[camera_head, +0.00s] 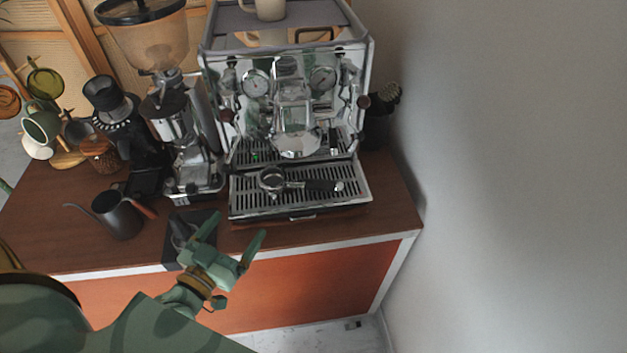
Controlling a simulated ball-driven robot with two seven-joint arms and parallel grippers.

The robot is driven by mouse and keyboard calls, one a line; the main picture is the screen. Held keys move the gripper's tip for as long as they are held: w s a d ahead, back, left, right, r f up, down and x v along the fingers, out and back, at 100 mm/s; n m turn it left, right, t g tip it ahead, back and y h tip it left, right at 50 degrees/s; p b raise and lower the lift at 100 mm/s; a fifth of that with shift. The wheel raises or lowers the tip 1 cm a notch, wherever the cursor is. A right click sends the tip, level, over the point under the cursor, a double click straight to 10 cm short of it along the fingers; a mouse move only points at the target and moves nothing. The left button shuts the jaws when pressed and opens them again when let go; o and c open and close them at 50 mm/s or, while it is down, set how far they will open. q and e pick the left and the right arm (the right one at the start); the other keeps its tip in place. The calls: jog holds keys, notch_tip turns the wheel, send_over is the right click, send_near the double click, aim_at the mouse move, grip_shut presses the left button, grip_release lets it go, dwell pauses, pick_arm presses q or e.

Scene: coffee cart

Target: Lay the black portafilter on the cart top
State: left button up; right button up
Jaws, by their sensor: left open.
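The black portafilter (272,181) lies on the espresso machine's drip tray (246,207). Its round metal basket is at the left and its black handle points right. The cart top (50,225) is dark brown wood. My left gripper (236,233) is open and empty, in front of the machine near the cart's front edge. Its two green fingers point up in the picture, below and left of the portafilter and apart from it. My right gripper is not in view.
A dark gooseneck kettle (118,215) stands further left. A grinder (185,150) stands beside the espresso machine (290,90). Bare wood shows at the front left and in a strip before the drip tray.

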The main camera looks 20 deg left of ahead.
pick_arm(q)
send_near(279, 168)
jog(key=shift+w+a+f+y, duration=0.1)
jog(key=shift+w+a+y, duration=0.05)
jog(key=shift+w, duration=0.35)
jog(key=shift+w+a+y, duration=0.15)
jog(key=shift+w+a, duration=0.05)
jog(key=shift+w, duration=0.35)
jog(key=w, duration=0.5)
jog(key=shift+w+d+f, duration=0.15)
jog(key=shift+w+d, duration=0.15)
jog(key=shift+d, duration=0.1)
jog(key=shift+s, duration=0.1)
